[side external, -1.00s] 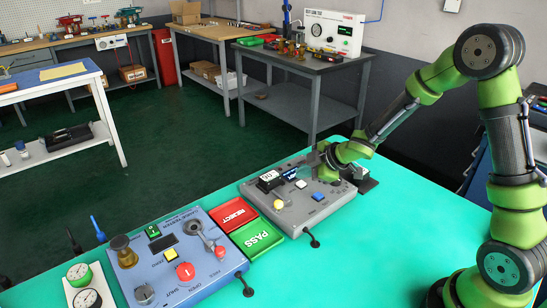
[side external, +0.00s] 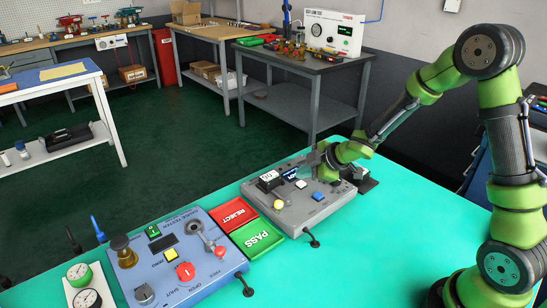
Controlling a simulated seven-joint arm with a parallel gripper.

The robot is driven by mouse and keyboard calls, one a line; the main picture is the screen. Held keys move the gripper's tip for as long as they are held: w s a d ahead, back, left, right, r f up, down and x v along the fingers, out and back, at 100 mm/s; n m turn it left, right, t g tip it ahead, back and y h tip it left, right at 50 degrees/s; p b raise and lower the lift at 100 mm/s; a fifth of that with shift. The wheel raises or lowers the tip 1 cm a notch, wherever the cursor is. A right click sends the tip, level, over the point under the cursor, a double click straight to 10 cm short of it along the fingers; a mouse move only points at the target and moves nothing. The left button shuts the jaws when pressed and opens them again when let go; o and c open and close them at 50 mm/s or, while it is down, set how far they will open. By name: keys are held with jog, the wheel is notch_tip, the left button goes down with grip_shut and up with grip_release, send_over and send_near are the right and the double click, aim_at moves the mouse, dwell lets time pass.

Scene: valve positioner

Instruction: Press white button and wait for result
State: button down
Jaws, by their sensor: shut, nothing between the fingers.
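The grey control box (side external: 312,208) sits on the green table. The display's text is too small to read surely.
A red REJECT tray (side external: 234,214) and a green PASS tray (side external: 256,238) lie left of the grey box. A blue tester box (side external: 205,262) with knobs stands further left. Gauges (side external: 82,284) sit at the left edge. The front right of the table (side external: 380,260) is clear.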

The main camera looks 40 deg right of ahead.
aim_at(304, 184)
jog(key=shift+f, duration=0.15)
jog(key=shift+f, duration=0.3)
jog(key=shift+f, duration=0.4)
dwell(0.9)
jog(key=shift+r, duration=0.85)
jog(key=shift+r, duration=2.5)
